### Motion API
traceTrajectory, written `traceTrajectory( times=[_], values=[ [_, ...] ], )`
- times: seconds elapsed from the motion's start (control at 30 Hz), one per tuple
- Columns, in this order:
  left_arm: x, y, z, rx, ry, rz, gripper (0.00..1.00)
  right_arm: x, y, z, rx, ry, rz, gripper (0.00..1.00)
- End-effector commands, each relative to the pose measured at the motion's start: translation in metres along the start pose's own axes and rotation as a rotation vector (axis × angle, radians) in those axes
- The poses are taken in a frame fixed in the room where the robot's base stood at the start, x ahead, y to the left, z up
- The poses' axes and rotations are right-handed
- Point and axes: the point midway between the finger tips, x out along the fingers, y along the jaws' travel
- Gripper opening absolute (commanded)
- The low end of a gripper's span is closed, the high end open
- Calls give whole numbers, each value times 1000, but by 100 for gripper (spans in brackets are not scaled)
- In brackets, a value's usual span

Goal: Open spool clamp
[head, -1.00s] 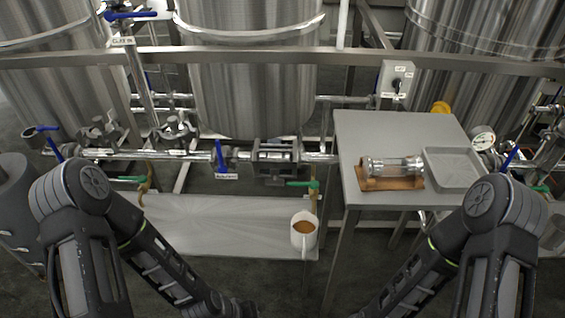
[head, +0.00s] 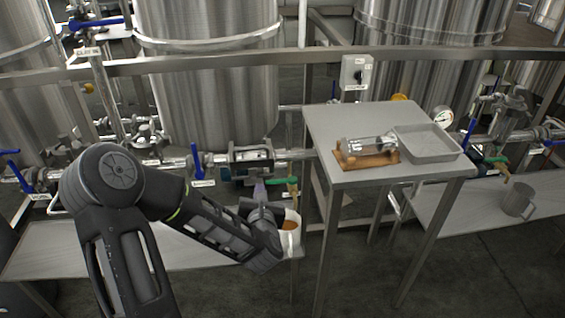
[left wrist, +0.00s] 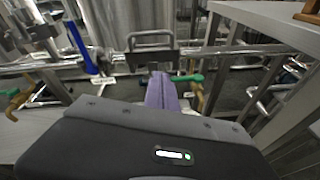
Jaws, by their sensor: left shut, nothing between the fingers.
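A bracket-like metal frame (head: 251,158), which looks like the spool clamp, sits on the horizontal pipe below the middle tank. Its upper bar looks like a handle in the left wrist view (left wrist: 150,38). I cannot tell whether its latch is fastened. My left gripper (head: 260,185) is just below and in front of it, with shut, empty fingers pointing up towards it. The fingers (left wrist: 162,90) also show in the left wrist view, apparently short of the frame. A clear spool with metal ends (head: 372,146) lies on a wooden cradle (head: 368,161). My right gripper is out of view.
The steel table (head: 330,125) at right carries the cradle and a grey tray (head: 428,143). A blue valve handle (head: 197,160) and a green one (head: 284,181) flank the frame.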

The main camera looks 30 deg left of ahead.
Motion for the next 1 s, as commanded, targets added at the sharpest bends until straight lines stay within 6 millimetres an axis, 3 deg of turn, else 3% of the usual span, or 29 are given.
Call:
traceTrajectory(
  times=[0.1, 0.23, 0.73, 1.0],
  values=[
    [0, 12, 5, -176, -26, 48, 0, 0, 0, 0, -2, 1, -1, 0],
    [0, 15, 6, -276, -37, 56, 0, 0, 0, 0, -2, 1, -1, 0],
    [4, 14, 7, -290, -33, 53, 0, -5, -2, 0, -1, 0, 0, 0],
    [31, 17, 7, -292, -34, 55, 0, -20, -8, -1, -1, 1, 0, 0]
  ],
)
